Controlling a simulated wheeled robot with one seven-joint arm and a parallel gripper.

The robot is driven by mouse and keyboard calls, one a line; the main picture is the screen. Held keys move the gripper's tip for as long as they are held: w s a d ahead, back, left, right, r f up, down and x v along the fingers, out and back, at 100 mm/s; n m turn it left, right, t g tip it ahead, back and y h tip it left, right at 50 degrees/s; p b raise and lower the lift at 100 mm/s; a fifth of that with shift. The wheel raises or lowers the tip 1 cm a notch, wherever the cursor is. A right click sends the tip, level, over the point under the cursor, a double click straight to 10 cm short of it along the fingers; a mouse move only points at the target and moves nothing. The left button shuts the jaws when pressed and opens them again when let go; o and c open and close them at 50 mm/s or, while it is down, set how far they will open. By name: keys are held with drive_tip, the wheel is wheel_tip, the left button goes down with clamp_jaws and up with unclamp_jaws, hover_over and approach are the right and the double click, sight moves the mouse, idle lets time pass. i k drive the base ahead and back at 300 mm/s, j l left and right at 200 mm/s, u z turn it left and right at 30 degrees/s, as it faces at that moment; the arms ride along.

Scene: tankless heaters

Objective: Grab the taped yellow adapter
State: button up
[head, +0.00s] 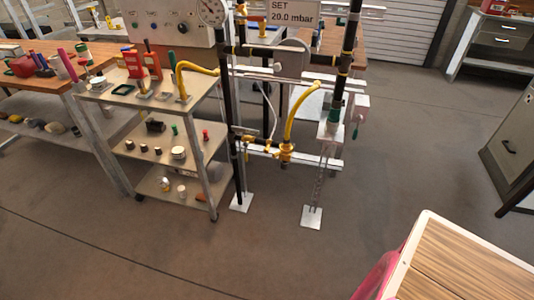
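I see two yellow candidates and cannot tell which one is the taped adapter. A yellow fitting (286,153) sits low on the pipe stand, at the lower end of a curved yellow hose (299,104). A second curved yellow piece (184,82) stands upright at the right end of the grey cart's top shelf, and its upper end bends right towards the black pipe. Any tape is too small to make out. My gripper is not in view.
The three-shelf cart (212,186) holds small parts. The pipe stand rests on white foot plates (312,216). A wooden-topped surface (462,262) with a pale edge fills the lower right, beside something pink (375,279). The floor (250,255) in front is clear.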

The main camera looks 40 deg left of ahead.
sight(286, 141)
drive_tip(key=u, duration=1.65)
